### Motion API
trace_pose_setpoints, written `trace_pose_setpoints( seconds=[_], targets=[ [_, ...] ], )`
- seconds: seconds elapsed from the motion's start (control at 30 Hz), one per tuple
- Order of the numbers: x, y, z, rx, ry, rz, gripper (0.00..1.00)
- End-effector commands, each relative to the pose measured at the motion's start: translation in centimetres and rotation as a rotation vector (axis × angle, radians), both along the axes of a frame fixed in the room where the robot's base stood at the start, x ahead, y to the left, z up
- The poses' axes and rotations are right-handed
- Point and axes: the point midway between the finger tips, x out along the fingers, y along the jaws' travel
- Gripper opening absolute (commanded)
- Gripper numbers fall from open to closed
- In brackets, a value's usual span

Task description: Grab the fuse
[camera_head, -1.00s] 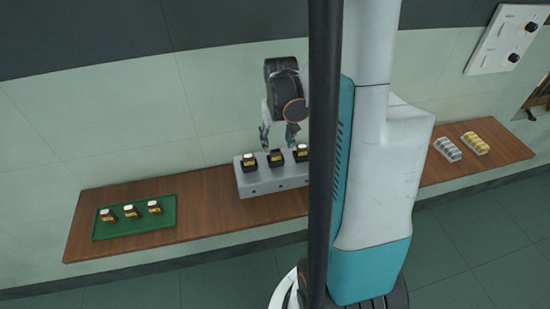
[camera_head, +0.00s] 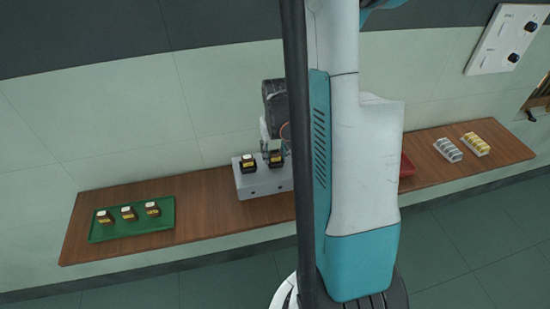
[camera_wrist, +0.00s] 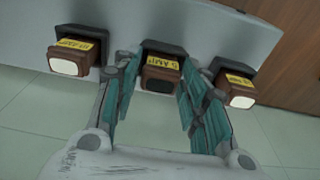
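A grey block (camera_head: 262,185) on the wooden bench holds three box-shaped fuses in a row, all showing in the wrist view. The middle fuse (camera_wrist: 160,76) has a yellow AMP label and a dark window. The left fuse (camera_wrist: 75,55) and right fuse (camera_wrist: 237,90) have pale windows. In the head view the dark-topped fuse (camera_head: 276,158) and a pale-topped fuse (camera_head: 248,164) show; the third is hidden behind my arm. My gripper (camera_wrist: 158,68) is open, its fingers on either side of the middle fuse. I cannot tell whether they touch it.
A green tray (camera_head: 160,227) with three similar fuses lies at the bench's left. A red tray (camera_head: 407,166) is partly hidden behind my arm. Grey (camera_head: 448,149) and yellow (camera_head: 476,144) segmented blocks stand at the right. A knobbed panel (camera_head: 503,40) hangs on the wall.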

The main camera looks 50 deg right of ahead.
Motion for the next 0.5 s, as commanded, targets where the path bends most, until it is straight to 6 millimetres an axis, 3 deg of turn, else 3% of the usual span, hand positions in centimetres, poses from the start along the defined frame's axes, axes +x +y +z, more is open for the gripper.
trace_pose_setpoints(
  seconds=[0.03, 0.1, 0.5],
  targets=[
    [0.0, 0.0, 0.01, 0.0, 0.0, 0.0, 0.2],
    [0.0, 0.0, 0.01, 0.0, 0.0, 0.0, 0.04],
    [-0.01, 0.01, 0.26, 0.0, 0.0, 0.0, 0.04]
  ],
)
